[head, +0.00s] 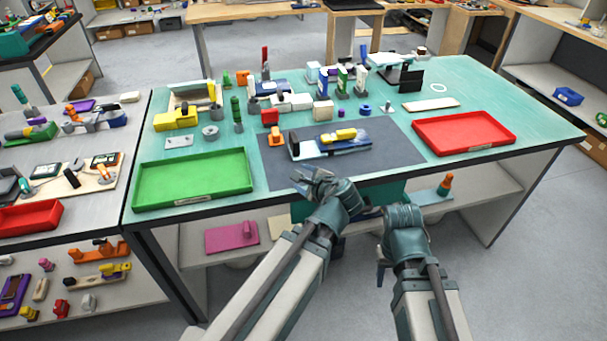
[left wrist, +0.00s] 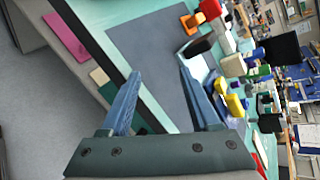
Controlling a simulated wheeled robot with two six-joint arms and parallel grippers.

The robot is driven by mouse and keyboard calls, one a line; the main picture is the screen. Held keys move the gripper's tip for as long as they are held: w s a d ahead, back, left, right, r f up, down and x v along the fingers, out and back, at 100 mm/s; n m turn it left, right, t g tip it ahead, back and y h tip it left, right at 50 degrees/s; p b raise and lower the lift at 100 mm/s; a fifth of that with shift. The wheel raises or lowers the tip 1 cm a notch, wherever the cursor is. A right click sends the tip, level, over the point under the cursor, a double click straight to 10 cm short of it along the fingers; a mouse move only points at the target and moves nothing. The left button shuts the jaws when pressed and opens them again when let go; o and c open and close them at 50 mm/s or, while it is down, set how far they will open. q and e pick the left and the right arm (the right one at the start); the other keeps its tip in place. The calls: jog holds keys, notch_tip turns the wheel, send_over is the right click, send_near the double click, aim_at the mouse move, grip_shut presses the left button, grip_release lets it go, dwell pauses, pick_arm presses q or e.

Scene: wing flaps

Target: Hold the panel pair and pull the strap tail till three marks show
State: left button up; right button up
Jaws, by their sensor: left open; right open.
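On the dark grey mat (head: 400,153) lies a low blue-and-white assembly (head: 362,146) with a yellow block (head: 338,135) on top; it looks like the panel pair. I cannot make out the strap tail or any marks. My left gripper (head: 312,179) is open and empty at the table's front edge, apart from the assembly. In the left wrist view its two blue fingers (left wrist: 160,95) are spread, with bare mat beyond. The right finger partly hides the assembly, whose yellow block (left wrist: 235,106) shows beside it. My right gripper (head: 383,253) is open, low in front of the table, apart from everything.
A green tray (head: 193,202) stands left of the mat and a red tray (head: 463,151) right of it. Several blocks and fixtures crowd the table behind the mat, with an orange piece (head: 276,138) at its back left. The mat's front and right parts are clear.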

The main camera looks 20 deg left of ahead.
aim_at(292, 133)
pick_arm(q)
jog(key=w+a+m+t+b, duration=0.1)
jog(key=m+b, duration=0.1)
jog(key=m, duration=0.1)
jog(key=w+m+t+y+b, duration=0.1)
jog(key=w+m+t+b, duration=0.1)
jog(key=m+b, duration=0.1)
jog(key=w+a+m+t+b, duration=0.1)
jog(key=w+m+t+b, duration=0.1)
jog(key=m, duration=0.2)
jog(key=shift+a+f+y, duration=0.15)
jog(key=shift+a+y, duration=0.15)
jog(key=shift+w+m+t+b, duration=0.25)
jog(key=shift+m+t+b, duration=0.25)
jog(key=shift+m, duration=0.4)
jog(key=shift+w+d+r+m+t, duration=0.1)
jog(key=shift+w+r+m+t, duration=0.2)
jog(key=shift+m, duration=0.5)
jog(key=shift+w+a+r, duration=0.2)
jog(key=shift+w+a, duration=0.05)
jog(key=shift+w, duration=0.1)
jog(key=x, duration=1.2)
jog(key=shift+w+a, duration=0.25)
jog(key=shift+w, duration=0.1)
grip_shut()
